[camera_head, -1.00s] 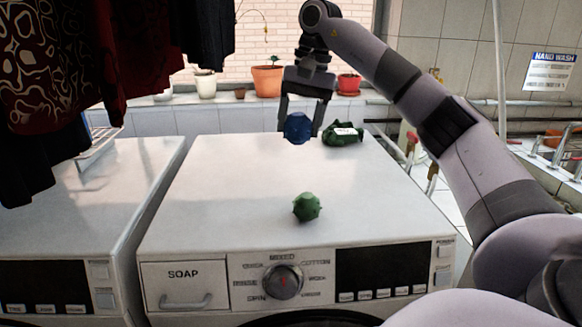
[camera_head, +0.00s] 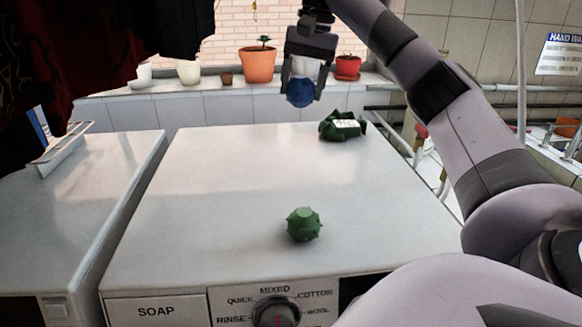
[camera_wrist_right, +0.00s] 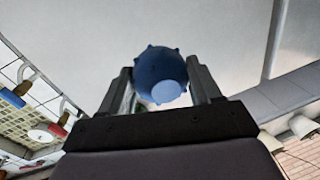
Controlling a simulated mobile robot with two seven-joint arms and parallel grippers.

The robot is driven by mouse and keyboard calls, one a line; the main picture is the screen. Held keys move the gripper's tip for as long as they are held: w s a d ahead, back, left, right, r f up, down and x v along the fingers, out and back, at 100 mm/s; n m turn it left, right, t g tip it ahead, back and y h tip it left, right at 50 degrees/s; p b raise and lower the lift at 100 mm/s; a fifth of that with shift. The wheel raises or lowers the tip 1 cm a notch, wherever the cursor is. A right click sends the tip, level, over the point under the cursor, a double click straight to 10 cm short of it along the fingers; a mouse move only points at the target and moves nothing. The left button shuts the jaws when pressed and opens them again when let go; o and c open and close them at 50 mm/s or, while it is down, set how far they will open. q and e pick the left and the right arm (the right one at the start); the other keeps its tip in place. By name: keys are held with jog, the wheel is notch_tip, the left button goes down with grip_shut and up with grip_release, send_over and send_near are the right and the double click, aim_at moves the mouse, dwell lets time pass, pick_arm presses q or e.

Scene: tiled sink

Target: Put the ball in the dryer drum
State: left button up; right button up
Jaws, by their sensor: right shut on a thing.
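My right gripper (camera_head: 303,84) is shut on a blue ball (camera_head: 300,93) with small knobs and holds it in the air above the back of the washing machine. In the right wrist view the blue ball (camera_wrist_right: 160,75) sits between the two fingers (camera_wrist_right: 165,90). A green knobbed ball (camera_head: 304,224) lies on the machine's white top (camera_head: 200,200), near the front. The dryer drum cannot be made out in these frames. My left gripper is not in view.
A green packet with a white label (camera_head: 342,126) lies at the back right of the machine top. Potted plants (camera_head: 257,64) stand on the sill behind. A second white machine (camera_head: 80,190) is at the left, with dark cloth (camera_head: 80,40) hanging above it.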

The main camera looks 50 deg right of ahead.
notch_tip(320, 180, down, 14)
jog(key=shift+f+b, duration=0.25)
jog(key=shift+b, duration=0.6)
jog(key=shift+f, duration=2.4)
jog(key=o, duration=1.2)
jog(key=shift+f, duration=0.15)
